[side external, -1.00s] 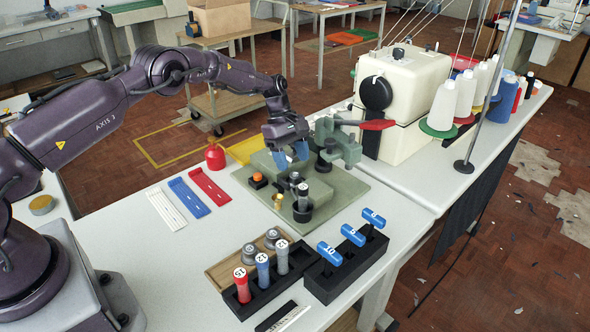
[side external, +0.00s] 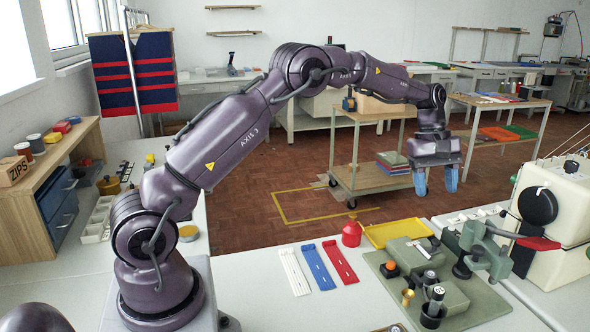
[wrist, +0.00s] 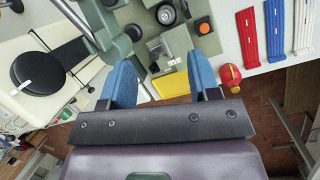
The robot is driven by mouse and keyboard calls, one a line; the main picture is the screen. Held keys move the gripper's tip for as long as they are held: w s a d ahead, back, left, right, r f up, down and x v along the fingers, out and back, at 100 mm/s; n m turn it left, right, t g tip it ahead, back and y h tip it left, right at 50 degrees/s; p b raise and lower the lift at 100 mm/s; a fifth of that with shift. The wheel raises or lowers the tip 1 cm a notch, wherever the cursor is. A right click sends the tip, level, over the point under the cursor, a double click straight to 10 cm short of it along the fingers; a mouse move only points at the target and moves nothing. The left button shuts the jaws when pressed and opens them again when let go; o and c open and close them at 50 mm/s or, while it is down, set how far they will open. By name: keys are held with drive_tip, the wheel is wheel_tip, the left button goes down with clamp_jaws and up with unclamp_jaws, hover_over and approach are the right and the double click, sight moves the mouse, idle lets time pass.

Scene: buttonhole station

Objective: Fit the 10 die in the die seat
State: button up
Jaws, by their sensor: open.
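I cannot tell which part is the die seat. No 10 die can be made out now.
The cream machine (side external: 560,210) with its black knob stands right of the plate.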

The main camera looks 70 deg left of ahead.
drive_tip(key=s+d+r+m+t+y, duration=0.1)
drive_tip(key=s+d+r+m, duration=0.2)
drive_tip(key=s+r, duration=0.45)
drive_tip(key=s+d+r+m+t+y, duration=0.1)
drive_tip(key=s+d+r+m, duration=0.1)
drive_tip(key=s+r+m, duration=0.35)
drive_tip(key=s+d+f+m+t, duration=0.1)
drive_tip(key=s+m, duration=0.1)
drive_tip(key=s, duration=0.8)
drive_tip(key=s+d+f+m+t+y, duration=0.1)
drive_tip(key=s+m+t, duration=0.1)
drive_tip(key=s, duration=0.8)
drive_tip(key=shift+d+m, duration=0.2)
drive_tip(key=shift+m, duration=0.65)
